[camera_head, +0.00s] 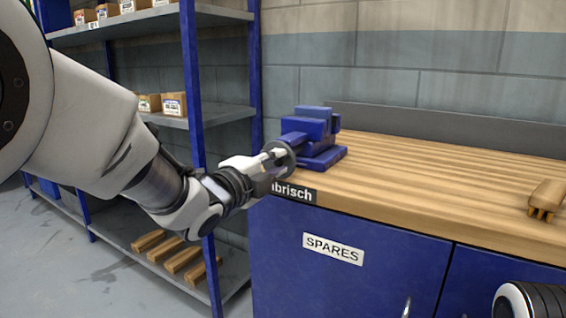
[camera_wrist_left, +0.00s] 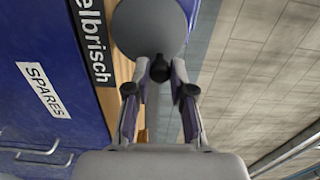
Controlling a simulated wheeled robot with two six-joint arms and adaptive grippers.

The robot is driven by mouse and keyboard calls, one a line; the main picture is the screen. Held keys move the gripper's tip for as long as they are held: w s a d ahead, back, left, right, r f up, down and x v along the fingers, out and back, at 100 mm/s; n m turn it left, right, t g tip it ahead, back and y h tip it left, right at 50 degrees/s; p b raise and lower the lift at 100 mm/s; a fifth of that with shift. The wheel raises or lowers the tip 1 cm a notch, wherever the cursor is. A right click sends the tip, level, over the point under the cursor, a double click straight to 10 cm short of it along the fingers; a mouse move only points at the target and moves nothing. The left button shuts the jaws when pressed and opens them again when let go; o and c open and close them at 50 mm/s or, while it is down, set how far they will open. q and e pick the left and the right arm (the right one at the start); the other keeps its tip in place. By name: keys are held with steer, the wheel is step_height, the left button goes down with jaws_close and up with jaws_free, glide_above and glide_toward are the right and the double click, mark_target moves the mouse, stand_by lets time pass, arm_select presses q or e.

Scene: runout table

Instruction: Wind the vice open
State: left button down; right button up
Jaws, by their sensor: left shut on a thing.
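The blue vice (camera_head: 314,135) stands on the left end of the wooden bench top. A grey disc-shaped handwheel (camera_head: 283,157) is on its near left side, facing my left arm. My left gripper (camera_head: 268,159) reaches it from the left. In the left wrist view, the round grey wheel face (camera_wrist_left: 150,28) fills the top middle. A small dark knob (camera_wrist_left: 160,69) at its lower edge sits between the fingertips of my left gripper (camera_wrist_left: 161,72), which is shut on it. The gap between the vice jaws is hard to make out.
The wooden bench top (camera_head: 430,180) is mostly clear, with a wooden brush-like object (camera_head: 546,198) at the right. Blue cabinet doors with a SPARES label (camera_head: 333,249) are below. A blue-posted shelf rack (camera_head: 197,130) with small boxes stands behind my left arm.

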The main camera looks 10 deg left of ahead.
arm_select(q)
steer(key=n, duration=0.1)
steer(key=n+p, duration=0.2)
steer(key=shift+w+a+r, duration=0.1)
steer(key=shift+a+r, duration=0.15)
steer(key=shift+r, duration=0.05)
steer(key=n, duration=0.1)
steer(key=n+p, duration=0.2)
steer(key=shift+w+a+r+n, duration=0.1)
steer(key=shift+a+r+n, duration=0.15)
steer(key=shift+a+n, duration=0.15)
